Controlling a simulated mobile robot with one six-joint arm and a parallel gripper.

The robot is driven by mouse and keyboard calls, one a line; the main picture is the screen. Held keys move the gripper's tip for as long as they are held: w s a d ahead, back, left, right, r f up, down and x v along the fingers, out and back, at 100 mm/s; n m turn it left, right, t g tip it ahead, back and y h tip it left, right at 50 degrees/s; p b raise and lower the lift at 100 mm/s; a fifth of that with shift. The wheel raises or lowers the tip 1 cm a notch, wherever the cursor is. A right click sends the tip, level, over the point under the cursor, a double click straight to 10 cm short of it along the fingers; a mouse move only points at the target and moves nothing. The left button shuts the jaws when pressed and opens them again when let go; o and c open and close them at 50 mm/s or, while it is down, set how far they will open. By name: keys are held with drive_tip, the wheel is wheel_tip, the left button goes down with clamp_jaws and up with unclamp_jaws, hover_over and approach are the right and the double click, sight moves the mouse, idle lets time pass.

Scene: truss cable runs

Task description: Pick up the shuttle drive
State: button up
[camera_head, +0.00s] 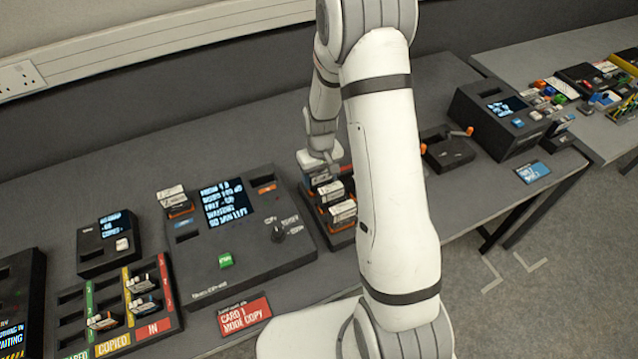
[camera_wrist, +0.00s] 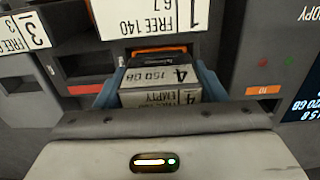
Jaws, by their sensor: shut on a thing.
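My gripper (camera_wrist: 158,84) has its two blue fingers closed on the sides of a drive (camera_wrist: 160,98). The drive has pale labels reading "150 GB" and "EMPTY", upside down in the wrist view, and a dark, orange-edged part at its far end. In the head view my gripper (camera_head: 322,160) is at the back of a dark drive rack (camera_head: 342,236), right of the big copy console. The held drive is mostly hidden there by the gripper. I cannot tell whether it is still seated in the rack or clear of it.
Two labelled drives (camera_head: 342,212) stand in the rack's front slots. The copy console (camera_head: 235,240), with a lit screen, is close on the left. A sorting tray (camera_head: 120,310) holds several drives. A dark box with orange handles (camera_head: 447,150) stands to the right, beyond my arm.

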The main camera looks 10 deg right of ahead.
drive_tip(key=c, duration=0.4)
drive_tip(key=shift+r, duration=0.15)
drive_tip(key=shift+c, duration=0.2)
